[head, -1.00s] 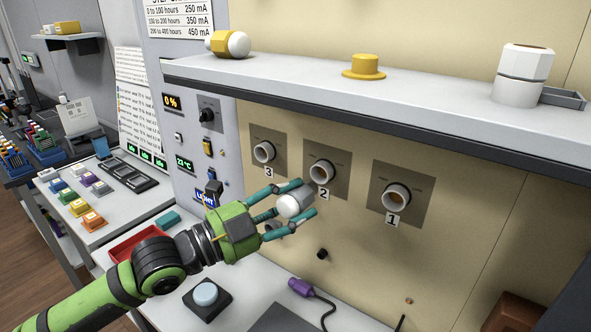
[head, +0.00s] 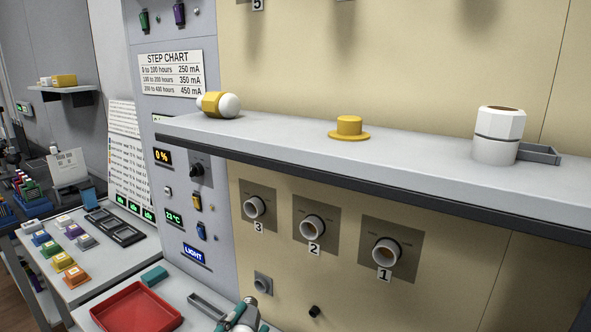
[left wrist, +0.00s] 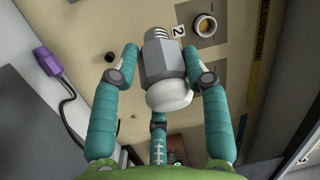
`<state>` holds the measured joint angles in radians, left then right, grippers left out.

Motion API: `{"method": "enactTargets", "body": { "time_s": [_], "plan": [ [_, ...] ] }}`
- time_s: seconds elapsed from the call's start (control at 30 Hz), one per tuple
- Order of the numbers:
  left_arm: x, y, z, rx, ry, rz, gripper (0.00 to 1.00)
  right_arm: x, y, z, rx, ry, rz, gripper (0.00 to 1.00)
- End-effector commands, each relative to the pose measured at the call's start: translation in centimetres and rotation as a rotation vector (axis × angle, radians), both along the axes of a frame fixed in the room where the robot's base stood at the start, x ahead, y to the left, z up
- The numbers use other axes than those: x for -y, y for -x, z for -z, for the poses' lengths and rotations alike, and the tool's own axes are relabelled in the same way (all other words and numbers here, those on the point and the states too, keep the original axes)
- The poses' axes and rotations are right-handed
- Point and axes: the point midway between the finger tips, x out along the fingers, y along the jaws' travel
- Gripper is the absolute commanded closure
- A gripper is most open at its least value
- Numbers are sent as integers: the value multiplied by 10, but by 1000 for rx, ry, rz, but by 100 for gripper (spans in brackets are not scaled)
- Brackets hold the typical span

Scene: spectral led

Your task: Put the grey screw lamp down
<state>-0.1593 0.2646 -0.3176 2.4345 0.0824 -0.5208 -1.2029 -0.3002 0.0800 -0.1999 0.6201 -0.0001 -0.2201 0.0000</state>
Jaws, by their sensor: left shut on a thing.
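The grey screw lamp (left wrist: 163,62) has a grey faceted body, a ribbed screw end and a white rounded end. In the left wrist view it sits between the teal fingers of my left gripper (left wrist: 160,52), which is shut on it. Its screw end points up in that picture, towards the panel side with the socket marked 2 (left wrist: 205,26). In the head view only a small part of my left gripper (head: 243,316) shows at the bottom edge, and the lamp is mostly cut off there. My right gripper is in neither view.
A red tray (head: 137,310) lies on the bench at the lower left, with a grey holder (head: 207,304) beside it. Sockets 1, 2 and 3 are empty on the beige panel. The shelf (head: 400,165) above holds a yellow lamp (head: 215,104), a yellow cap (head: 349,128) and a white cylinder (head: 497,136).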

Motion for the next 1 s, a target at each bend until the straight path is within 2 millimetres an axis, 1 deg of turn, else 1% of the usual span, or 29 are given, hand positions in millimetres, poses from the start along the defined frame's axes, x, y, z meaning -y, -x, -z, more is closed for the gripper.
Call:
{"method": "enactTargets", "body": {
  "time_s": [0.03,0.17,0.3,0.5,0.6,0.7,1.0],
  "plan": [
    [-8,4,9,-8,5,-40,100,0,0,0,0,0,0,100],
    [-30,14,30,-9,5,-145,100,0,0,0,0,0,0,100],
    [-55,29,52,-9,3,-253,100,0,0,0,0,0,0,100],
    [-83,49,78,-5,1,-371,100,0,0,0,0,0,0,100],
    [-91,57,86,-2,0,-405,100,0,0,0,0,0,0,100],
    [-96,61,89,1,1,-422,100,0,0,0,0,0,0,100],
    [-97,61,90,4,1,-425,100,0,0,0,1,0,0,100]
  ]
}}
